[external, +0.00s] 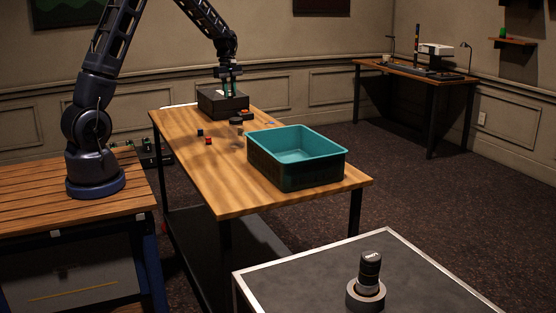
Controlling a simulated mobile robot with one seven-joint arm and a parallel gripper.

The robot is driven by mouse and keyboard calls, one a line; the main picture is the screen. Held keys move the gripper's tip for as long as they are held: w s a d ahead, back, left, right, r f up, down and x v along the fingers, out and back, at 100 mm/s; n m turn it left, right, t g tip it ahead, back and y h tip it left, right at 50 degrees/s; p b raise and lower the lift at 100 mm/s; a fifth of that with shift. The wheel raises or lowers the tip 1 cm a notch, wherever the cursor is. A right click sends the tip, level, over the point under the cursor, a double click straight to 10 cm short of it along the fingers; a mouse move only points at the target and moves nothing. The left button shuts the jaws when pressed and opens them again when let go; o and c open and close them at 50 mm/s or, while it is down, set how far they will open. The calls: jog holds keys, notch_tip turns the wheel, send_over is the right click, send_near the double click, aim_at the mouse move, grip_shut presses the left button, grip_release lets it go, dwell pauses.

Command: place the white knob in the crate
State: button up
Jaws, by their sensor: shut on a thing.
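The crate (318,174), teal inside with dark outer walls, stands on the right end of the wooden table; its visible inside looks empty. My gripper (229,92) points down at the dark box (210,103) at the far end of the same table, away from the crate. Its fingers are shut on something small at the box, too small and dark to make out. I cannot pick out the white knob for certain; the fingers and box may hide it.
A dark block (200,132), a red block (208,141) and a small jar-like object (236,125) lie between box and crate. The table's near left part is bare. A grey-topped table (300,285) in front holds a dark cylinder (370,268) in a grey ring.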

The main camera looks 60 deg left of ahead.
jog(key=w+d, duration=0.7)
jog(key=d, duration=0.7)
send_over(293, 156)
jog(key=s+d, duration=0.1)
jog(key=s, duration=0.5)
jog(key=f, duration=1.9)
jog(key=shift+w+d+f, duration=0.15)
jog(key=shift+d+f, duration=0.15)
jog(key=o, duration=1)
jog(key=shift+f, duration=0.15)
jog(key=shift+c, duration=0.2)
